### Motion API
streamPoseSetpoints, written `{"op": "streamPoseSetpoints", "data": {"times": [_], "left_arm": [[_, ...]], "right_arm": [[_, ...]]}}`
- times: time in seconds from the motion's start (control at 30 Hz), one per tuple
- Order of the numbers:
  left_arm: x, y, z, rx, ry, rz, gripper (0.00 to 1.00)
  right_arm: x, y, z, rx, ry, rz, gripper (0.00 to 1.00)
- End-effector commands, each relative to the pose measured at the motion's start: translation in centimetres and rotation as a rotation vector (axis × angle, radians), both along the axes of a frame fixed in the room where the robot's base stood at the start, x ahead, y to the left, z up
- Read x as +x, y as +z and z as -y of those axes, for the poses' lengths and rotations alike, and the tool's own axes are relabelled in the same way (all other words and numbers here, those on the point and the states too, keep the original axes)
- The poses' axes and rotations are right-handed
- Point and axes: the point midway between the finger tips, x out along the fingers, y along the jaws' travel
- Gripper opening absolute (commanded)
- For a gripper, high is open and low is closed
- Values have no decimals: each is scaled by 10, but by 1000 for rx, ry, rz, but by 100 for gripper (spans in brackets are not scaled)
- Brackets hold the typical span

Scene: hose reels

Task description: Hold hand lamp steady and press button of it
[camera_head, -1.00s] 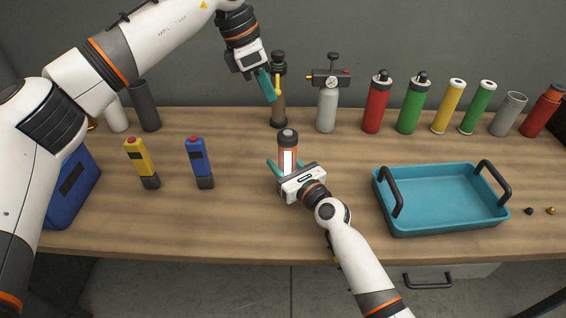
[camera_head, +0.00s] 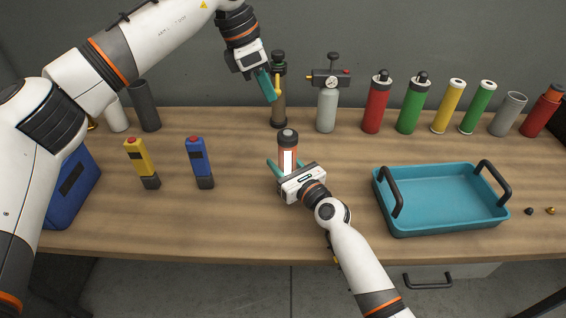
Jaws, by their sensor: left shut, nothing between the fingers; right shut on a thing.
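The hand lamp (camera_head: 288,152) stands upright near the middle of the table, with an orange body, a white front panel and a dark top. My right gripper (camera_head: 289,170) is shut on its lower part; the gripper's body hides the lamp's base. My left gripper (camera_head: 268,88) is shut and empty. It hangs in the air, appearing above the lamp in the picture and overlapping a dark-topped brown canister with a yellow handle (camera_head: 279,112). It is apart from the lamp. I cannot make out the lamp's button clearly.
A yellow device (camera_head: 138,158) and a blue device (camera_head: 197,158), each with a red top, stand to the left. A row of bottles and cylinders, including a red one (camera_head: 376,105), lines the back. A teal tray (camera_head: 440,224) with black handles sits right.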

Motion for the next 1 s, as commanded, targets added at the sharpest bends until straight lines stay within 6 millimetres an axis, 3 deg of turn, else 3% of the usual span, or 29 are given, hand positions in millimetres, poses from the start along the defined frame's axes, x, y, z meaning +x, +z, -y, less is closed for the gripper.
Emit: {"op": "streamPoseSetpoints", "data": {"times": [0.57, 0.77, 1.0], "left_arm": [[-1, -5, 5, -17, -32, 33, 0], [-5, -10, 26, -113, -166, 247, 0], [-4, 8, 32, -204, -241, 522, 0]], "right_arm": [[0, 0, 0, -1, 0, -1, 14], [0, 0, 0, -1, -1, -1, 14], [0, 0, 0, -1, 0, -1, 14]]}}
